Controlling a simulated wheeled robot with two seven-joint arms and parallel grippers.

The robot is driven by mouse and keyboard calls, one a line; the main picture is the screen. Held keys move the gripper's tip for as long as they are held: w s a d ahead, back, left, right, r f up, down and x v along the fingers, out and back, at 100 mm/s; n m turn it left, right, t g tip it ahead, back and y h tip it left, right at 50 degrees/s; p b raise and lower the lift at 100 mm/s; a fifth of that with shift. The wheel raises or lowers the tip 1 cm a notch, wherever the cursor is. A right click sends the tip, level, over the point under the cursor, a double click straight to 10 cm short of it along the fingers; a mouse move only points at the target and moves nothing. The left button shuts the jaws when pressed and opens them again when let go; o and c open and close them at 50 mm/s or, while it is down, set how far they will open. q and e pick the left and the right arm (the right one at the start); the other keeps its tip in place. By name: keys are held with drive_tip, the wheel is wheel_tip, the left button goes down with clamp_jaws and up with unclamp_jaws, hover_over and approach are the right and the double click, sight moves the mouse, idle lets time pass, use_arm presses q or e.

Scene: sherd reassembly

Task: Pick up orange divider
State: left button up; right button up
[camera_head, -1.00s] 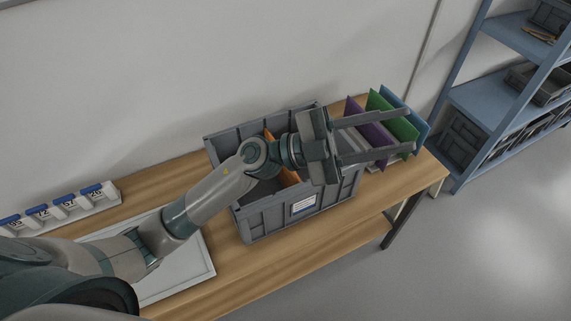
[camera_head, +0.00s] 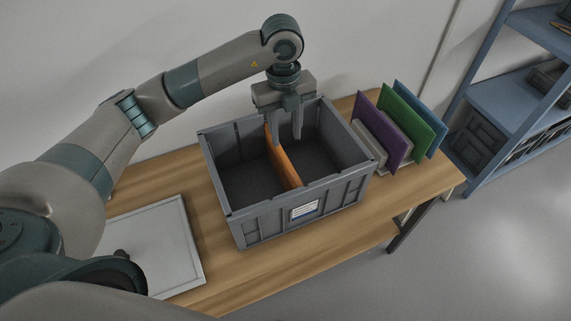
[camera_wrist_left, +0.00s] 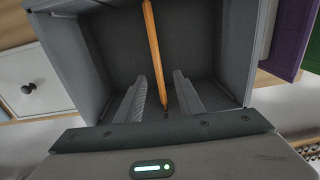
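The orange divider (camera_head: 288,170) stands upright in the grey crate (camera_head: 352,178), splitting it into two compartments. In the left wrist view the orange divider (camera_wrist_left: 153,45) shows edge-on as a thin strip. My left gripper (camera_head: 286,140) points down over the far part of the crate, at the divider's far end. In the left wrist view its fingers (camera_wrist_left: 160,78) are apart, with the divider's edge running between them and a gap on each side. Whether the fingertips reach below the divider's top edge is hard to tell. My right gripper is not in view.
Purple (camera_head: 388,125), green (camera_head: 408,112) and blue (camera_head: 430,120) panels stand in a holder right of the crate. A wall is behind; a blue shelf (camera_head: 505,100) stands at right.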

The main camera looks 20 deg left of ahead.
sight(283, 155)
use_arm(q)
drive_tip(key=shift+w+a+r, duration=0.1)
drive_tip(key=shift+w+a, duration=0.05)
drive_tip(key=shift+a, duration=0.35)
drive_tip(key=shift+f, duration=0.4)
wheel_tip(283, 155, down, 10)
drive_tip(key=p, duration=0.4)
drive_tip(key=shift+f, duration=0.7)
